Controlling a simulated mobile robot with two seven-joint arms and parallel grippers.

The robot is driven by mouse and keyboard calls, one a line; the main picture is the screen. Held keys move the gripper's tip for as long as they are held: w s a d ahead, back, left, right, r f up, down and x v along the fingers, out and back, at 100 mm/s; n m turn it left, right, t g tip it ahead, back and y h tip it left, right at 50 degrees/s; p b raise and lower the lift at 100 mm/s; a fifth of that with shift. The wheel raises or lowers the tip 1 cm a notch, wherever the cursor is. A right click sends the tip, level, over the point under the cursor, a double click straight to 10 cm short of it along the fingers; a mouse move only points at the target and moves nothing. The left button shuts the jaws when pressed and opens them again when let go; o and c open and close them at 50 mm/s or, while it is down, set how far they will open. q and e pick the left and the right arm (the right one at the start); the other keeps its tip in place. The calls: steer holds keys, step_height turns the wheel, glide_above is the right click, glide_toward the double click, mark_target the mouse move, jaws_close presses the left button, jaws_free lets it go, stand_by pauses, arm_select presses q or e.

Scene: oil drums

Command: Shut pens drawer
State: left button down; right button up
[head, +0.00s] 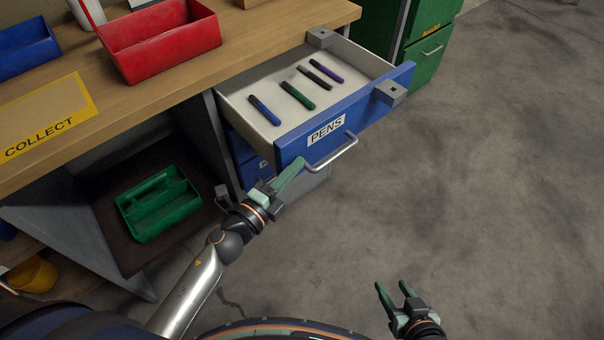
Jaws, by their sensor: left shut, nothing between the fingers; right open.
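The pens drawer (290,154) stands pulled out from under the bench. It has a blue front, a white "PENS" label (326,129) and a grey bar handle (333,155). Several pens lie inside it, among them a blue pen (264,110), a green pen (298,96) and a purple pen (327,71). My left gripper (295,168) is shut and empty, with its fingertips close to the left end of the handle; I cannot tell whether they touch. My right gripper (394,290) is open and empty above the floor, away from the drawer.
The wooden bench (265,28) carries a red bin (160,45), a blue bin (25,48) and a yellow "COLLECT" mat (40,117). A green caddy (158,203) sits on the shelf below. A green cabinet (425,55) stands behind the drawer. The floor (480,190) at right is clear.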

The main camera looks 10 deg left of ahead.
mark_target(229, 112)
arm_select(q)
steer(key=w+a+b, duration=0.1)
steer(key=w+a, duration=0.3)
steer(key=a, duration=0.2)
steer(key=w+a+b, duration=0.1)
steer(key=w+a, duration=0.4)
steer(key=a, duration=0.1)
steer(key=w+a+b, duration=0.1)
steer(key=w+a, duration=0.3)
steer(key=a, duration=0.2)
steer(key=shift+w+a+b, duration=0.25)
steer(key=shift+a+b, duration=0.1)
steer(key=shift+b, duration=0.05)
steer(key=shift+w+a, duration=0.25)
steer(key=shift+a, duration=0.15)
arm_select(e)
steer(key=f, duration=0.3)
steer(key=shift+s+d, duration=0.1)
steer(key=shift+d, duration=0.25)
arm_select(q)
steer(key=shift+w+a, duration=0.1)
arm_select(e)
steer(key=shift+s, duration=0.1)
